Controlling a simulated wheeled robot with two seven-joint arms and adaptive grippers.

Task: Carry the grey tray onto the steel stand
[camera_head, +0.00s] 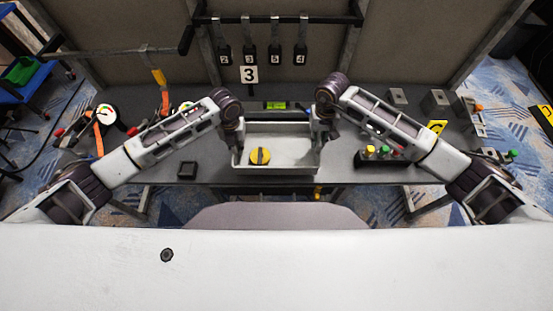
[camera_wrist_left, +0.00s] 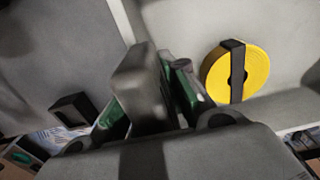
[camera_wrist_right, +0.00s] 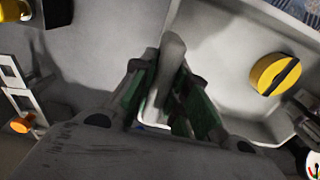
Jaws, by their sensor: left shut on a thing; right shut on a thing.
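The grey tray (camera_head: 292,150) is a shallow rectangular box over the front middle of the bench. A yellow roll with a black strap (camera_head: 260,156) lies in its left part. My left gripper (camera_head: 238,146) is shut on the tray's left side wall. My right gripper (camera_head: 319,138) is shut on its right side wall. The left wrist view shows the tray floor (camera_wrist_left: 288,45) and the roll beside the fingers; the right wrist view shows the tray (camera_wrist_right: 222,55) too. I cannot tell whether the tray touches the bench. I cannot make out the steel stand for certain.
The dark bench (camera_head: 215,174) carries a gauge (camera_head: 106,114) at left, coloured buttons (camera_head: 384,152) just right of the tray, and metal blocks (camera_head: 436,101) at right. Numbered black items (camera_head: 275,54) hang behind. A small black square (camera_head: 187,170) lies left of the tray.

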